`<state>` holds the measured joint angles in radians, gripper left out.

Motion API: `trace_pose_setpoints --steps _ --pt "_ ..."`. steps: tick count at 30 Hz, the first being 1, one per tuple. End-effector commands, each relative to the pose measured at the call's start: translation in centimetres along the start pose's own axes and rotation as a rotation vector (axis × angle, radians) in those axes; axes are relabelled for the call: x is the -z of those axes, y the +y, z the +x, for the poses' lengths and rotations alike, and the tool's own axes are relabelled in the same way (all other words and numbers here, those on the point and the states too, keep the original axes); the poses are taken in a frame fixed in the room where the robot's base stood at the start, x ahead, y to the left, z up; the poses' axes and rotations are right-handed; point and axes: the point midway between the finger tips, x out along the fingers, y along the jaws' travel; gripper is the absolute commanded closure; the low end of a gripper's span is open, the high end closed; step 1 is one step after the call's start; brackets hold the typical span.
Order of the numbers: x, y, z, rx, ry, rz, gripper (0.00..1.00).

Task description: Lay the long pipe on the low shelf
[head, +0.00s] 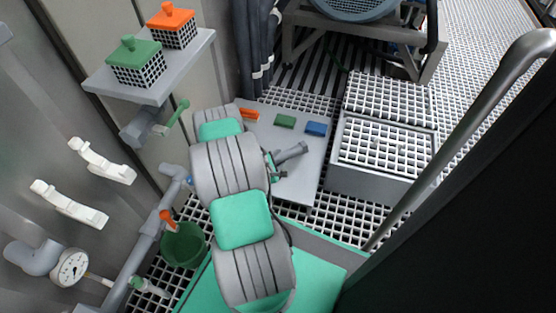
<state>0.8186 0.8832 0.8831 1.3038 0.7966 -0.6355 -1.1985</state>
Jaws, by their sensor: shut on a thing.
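My gripper (273,168) is mostly hidden behind my own grey and green arm. Only a dark and teal part of it shows at the arm's right side. It is shut on a grey pipe (293,152), whose one end sticks out to the right. The pipe's other end and full length are hidden by the arm. The pipe shows over the low shelf (308,172), a flat light grey panel. I cannot tell whether the pipe touches it.
Orange (249,114), green (285,121) and blue (316,128) blocks lie along the low shelf's far side. A wall shelf (190,62) holds two lidded baskets. A grated box (383,146) stands to the right. A green bucket (184,245) and a handrail (462,118) flank my arm.

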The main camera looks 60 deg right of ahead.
Motion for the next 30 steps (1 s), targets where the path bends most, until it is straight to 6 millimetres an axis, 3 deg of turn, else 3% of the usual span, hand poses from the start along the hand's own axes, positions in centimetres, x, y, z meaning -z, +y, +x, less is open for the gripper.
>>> trace_pose_setpoints --steps 13,14,21,30 --pt "0.6 -0.7 0.6 -0.002 0.000 0.000 1.00" --pt "0.6 -0.8 0.6 0.000 0.000 0.000 0.61" --pt "0.6 -0.8 0.6 0.001 0.000 0.000 0.42" --pt "0.6 -1.1 0.5 0.006 0.001 -0.001 0.42"
